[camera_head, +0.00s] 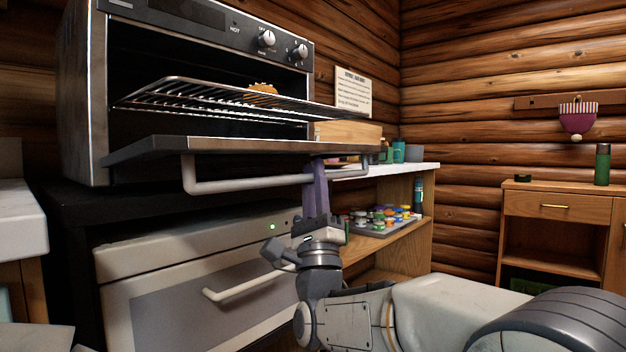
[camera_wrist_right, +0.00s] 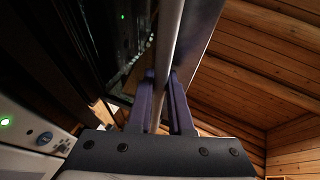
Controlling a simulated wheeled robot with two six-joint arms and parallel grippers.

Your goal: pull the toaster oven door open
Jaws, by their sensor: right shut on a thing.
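The toaster oven (camera_head: 85,90) stands on a dark surface at the upper left of the head view. Its door (camera_head: 215,145) is folded down to about level, and the inside with its wire rack (camera_head: 200,97) shows. The door's bar handle (camera_head: 240,186) hangs below the door's front edge. My right gripper (camera_head: 317,175) reaches up from below and is shut on the right end of the handle. In the right wrist view the handle bar (camera_wrist_right: 170,45) runs between the two purple fingers (camera_wrist_right: 161,100). My left gripper is not in view.
Below is a white appliance (camera_head: 190,250) with its own bar handle (camera_head: 250,284) and a green light. To the right, a wooden shelf unit (camera_head: 455,215) holds a tray of small colourful jars (camera_head: 385,218). A wooden cabinet (camera_head: 555,205) stands at the far right.

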